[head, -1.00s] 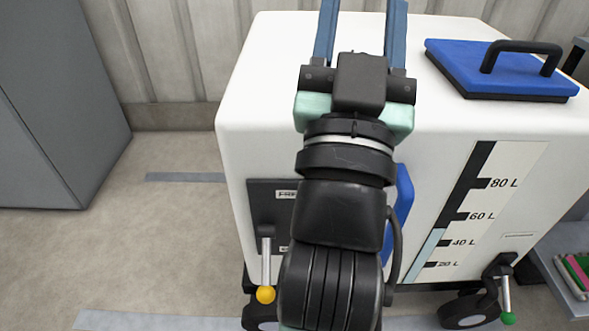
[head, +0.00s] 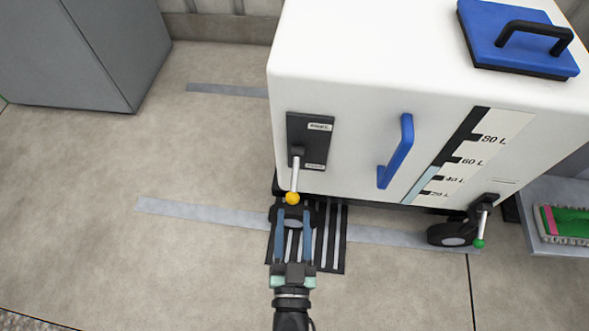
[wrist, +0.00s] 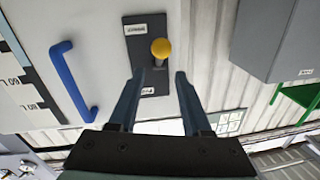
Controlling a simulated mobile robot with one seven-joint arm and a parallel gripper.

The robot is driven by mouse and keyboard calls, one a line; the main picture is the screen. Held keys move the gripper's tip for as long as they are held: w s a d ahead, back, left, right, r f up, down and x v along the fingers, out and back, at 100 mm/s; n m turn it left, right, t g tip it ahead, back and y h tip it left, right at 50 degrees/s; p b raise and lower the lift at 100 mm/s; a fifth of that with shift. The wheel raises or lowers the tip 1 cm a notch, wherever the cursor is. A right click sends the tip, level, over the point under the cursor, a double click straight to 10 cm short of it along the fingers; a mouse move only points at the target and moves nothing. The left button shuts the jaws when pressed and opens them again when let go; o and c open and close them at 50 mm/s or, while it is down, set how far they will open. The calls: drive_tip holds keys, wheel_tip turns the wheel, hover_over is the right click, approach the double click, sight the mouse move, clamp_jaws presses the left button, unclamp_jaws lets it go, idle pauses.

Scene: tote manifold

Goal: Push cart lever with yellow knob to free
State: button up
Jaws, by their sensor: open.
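The cart (head: 345,130) is a white tank on black wheels. A dark plate (head: 311,135) on its front carries a metal lever (head: 295,172) with a yellow knob (head: 292,198). The lever hangs down, and the plate has a label at its top and another at its bottom. In the wrist view the yellow knob (wrist: 161,48) lies ahead of the fingertips, roughly centred between them. My gripper (head: 292,215) is open and empty, just below the knob in the head view. I cannot tell the exact gap to the knob. The gripper also shows in the wrist view (wrist: 159,78).
A blue handle (head: 398,152) and a level scale (head: 450,160) are on the cart's front. A second lever with a green knob (head: 479,243) is by the right wheel. A grey cabinet (head: 100,50) stands at back left. The floor to the left is clear.

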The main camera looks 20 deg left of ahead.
sight(294, 179)
drive_tip(key=b+x, duration=0.1)
drive_tip(key=x, duration=0.2)
drive_tip(key=b+x, duration=0.2)
drive_tip(key=x, duration=0.2)
drive_tip(key=b+x, duration=0.2)
drive_tip(key=x, duration=0.2)
drive_tip(key=shift+w+a+f, duration=0.1)
drive_tip(key=shift+a+f, duration=0.05)
drive_tip(key=shift+f, duration=0.15)
drive_tip(key=shift+w+a+r, duration=0.15)
drive_tip(key=shift+w+a, duration=0.05)
drive_tip(key=shift+w, duration=0.3)
clamp_jaws()
